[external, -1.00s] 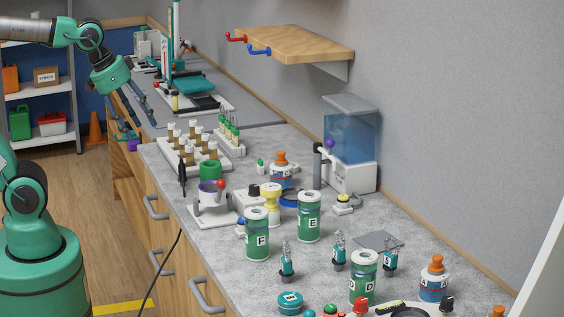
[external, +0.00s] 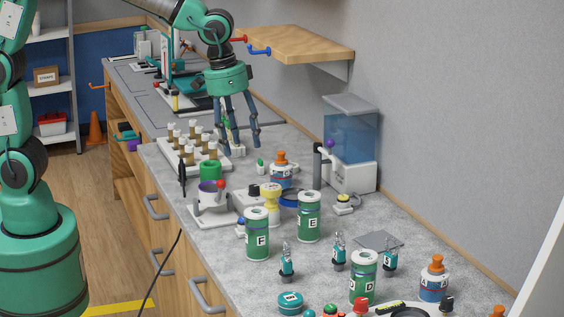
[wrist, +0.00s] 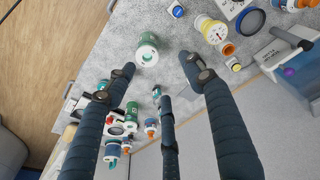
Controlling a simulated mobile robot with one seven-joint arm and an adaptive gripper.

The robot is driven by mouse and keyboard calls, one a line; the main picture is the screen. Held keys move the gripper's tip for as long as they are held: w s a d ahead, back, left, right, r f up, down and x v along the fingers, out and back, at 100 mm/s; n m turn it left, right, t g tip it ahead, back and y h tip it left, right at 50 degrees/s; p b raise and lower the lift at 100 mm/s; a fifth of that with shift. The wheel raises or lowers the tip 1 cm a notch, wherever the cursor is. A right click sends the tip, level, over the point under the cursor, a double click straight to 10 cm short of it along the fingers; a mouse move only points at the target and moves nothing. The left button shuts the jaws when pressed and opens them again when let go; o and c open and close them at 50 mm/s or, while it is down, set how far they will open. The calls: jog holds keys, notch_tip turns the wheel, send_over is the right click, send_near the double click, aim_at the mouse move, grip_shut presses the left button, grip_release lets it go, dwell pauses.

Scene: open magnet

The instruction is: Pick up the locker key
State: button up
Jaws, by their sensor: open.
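I cannot make out a locker key for certain in either view; it may be hidden or too small to tell.
Canisters marked F (external: 257,235), E (external: 309,216) and D (external: 363,278) stand on the grey counter. A blue water tank (external: 350,135) is by the wall. A wooden shelf (external: 300,42) with red and blue hooks juts out above.

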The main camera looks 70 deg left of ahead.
jog(key=w+d+f+g+p, duration=0.1)
jog(key=w+d+f, duration=0.15)
jog(key=d, duration=0.25)
jog(key=w+d+f+p, duration=0.1)
jog(key=d+f+p, duration=0.15)
jog(key=d, duration=0.25)
jog(key=p, duration=0.1)
send_over(289, 269)
jog(key=a, duration=0.2)
jog(key=shift+m+g+y, duration=0.4)
jog(key=f, duration=0.8)
jog(key=shift+w+d+f, duration=0.15)
jog(key=shift+w+d, duration=0.05)
jog(key=shift+w, duration=0.1)
jog(key=shift+f, duration=0.1)
jog(key=shift+f+b, duration=0.3)
jog(key=shift+f, duration=3.9)
jog(key=shift+f+b, duration=0.45)
jog(key=shift+f, duration=2.15)
jog(key=c, duration=1.2)
